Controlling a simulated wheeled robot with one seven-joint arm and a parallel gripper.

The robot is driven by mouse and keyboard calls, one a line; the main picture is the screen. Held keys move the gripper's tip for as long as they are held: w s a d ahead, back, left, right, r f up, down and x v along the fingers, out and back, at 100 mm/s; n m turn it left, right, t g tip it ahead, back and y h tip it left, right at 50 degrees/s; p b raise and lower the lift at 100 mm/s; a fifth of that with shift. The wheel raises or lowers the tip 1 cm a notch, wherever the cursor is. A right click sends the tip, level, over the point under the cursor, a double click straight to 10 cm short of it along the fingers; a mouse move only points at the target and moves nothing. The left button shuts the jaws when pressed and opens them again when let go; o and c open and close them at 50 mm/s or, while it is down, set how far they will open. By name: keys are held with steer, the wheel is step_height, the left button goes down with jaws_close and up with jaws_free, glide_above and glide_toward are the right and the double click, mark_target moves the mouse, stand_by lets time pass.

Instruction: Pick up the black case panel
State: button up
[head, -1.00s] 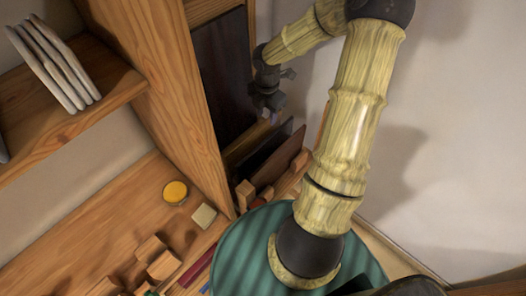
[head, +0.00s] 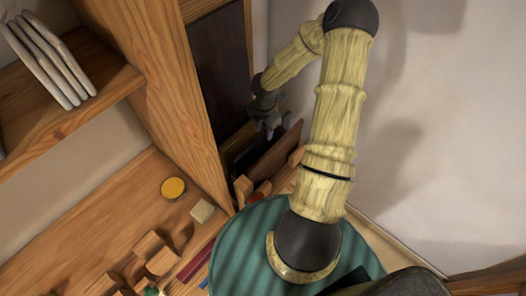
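A dark, near-black panel (head: 240,147) stands on edge in the narrow space beside the wooden upright, probably the black case panel. A brown panel (head: 276,158) leans close beside it on the right. My gripper (head: 268,131) points down at the top edges of these panels. Its fingers are small and dark against them, so I cannot tell whether they are open or touching a panel. My gripper and the brown panel hide part of the dark panel.
The tall wooden upright (head: 188,120) is left of the panels, with a large dark surface (head: 222,75) behind. A pale wall (head: 430,150) is on the right. Wooden blocks (head: 160,261), a yellow round tin (head: 173,188) and a pale block (head: 202,211) lie on the lower left surface.

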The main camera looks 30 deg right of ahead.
mark_target(264, 140)
steer(key=shift+s+f, duration=0.1)
steer(key=shift+f, duration=0.45)
steer(key=shift+f+p, duration=0.55)
steer(key=shift+f, duration=2)
steer(key=shift+w, duration=0.25)
steer(key=shift+s+d, duration=0.1)
steer(key=shift+s, duration=0.1)
jaws_close()
